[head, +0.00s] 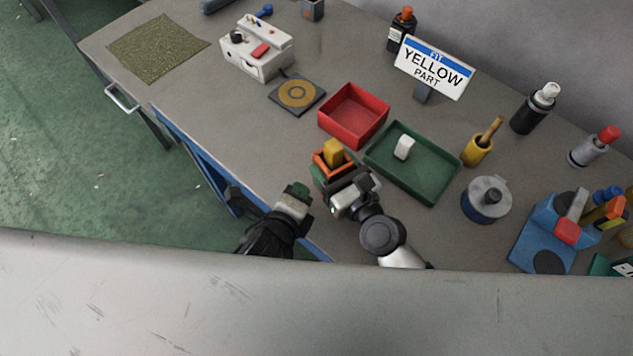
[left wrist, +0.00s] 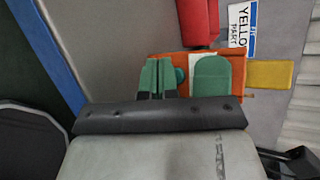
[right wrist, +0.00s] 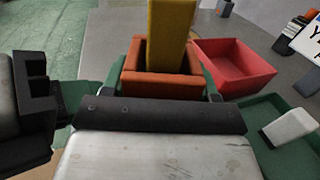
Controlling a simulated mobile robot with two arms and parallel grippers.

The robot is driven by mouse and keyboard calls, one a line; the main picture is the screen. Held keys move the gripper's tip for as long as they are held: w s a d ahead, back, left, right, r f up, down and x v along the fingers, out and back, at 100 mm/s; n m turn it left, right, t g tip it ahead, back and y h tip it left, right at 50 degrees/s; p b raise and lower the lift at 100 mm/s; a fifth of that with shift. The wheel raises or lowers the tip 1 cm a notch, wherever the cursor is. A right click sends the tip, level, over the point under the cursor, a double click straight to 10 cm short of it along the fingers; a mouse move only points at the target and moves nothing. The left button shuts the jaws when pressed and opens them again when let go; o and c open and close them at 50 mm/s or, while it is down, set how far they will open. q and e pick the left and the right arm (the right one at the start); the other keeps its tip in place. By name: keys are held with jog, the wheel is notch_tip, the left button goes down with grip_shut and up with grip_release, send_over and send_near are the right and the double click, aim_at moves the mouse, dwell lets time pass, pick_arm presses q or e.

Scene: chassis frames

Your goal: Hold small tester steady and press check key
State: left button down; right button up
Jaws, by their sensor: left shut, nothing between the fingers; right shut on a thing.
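The small tester (head: 320,164) is an orange, open-topped box with a yellow block (head: 333,150) standing upright in it. My right gripper (head: 335,178) is shut on the tester; in the right wrist view its green fingers flank the orange body (right wrist: 162,84). In the left wrist view the tester's side (left wrist: 205,57) carries a white patch and a small teal round piece (left wrist: 181,76), probably the check key, partly hidden. My left gripper (left wrist: 160,77) is shut and empty, its green fingertips close beside that piece; I cannot tell whether they touch. It also shows in the head view (head: 298,190).
A red tray (head: 380,122) and a green tray (head: 440,187) holding a white block (head: 404,147) lie beyond the tester. A sign (head: 434,68) reads "FIT YELLOW PART". A white device (head: 257,62) stands at the back left. Bottles and tools stand on the right.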

pick_arm(q)
jog(key=shift+w+d, duration=0.1)
dwell(0.6)
jog(key=shift+w+d, duration=0.15)
jog(key=shift+d, duration=0.1)
jog(key=shift+w+d, duration=0.3)
jog(key=shift+d, duration=0.05)
dwell(0.7)
dwell(0.3)
jog(key=shift+s+a, duration=0.55)
jog(key=shift+a, duration=0.2)
jog(key=s+a, duration=0.1)
jog(key=a, duration=0.1)
jog(key=s+a, duration=0.2)
dwell(0.8)
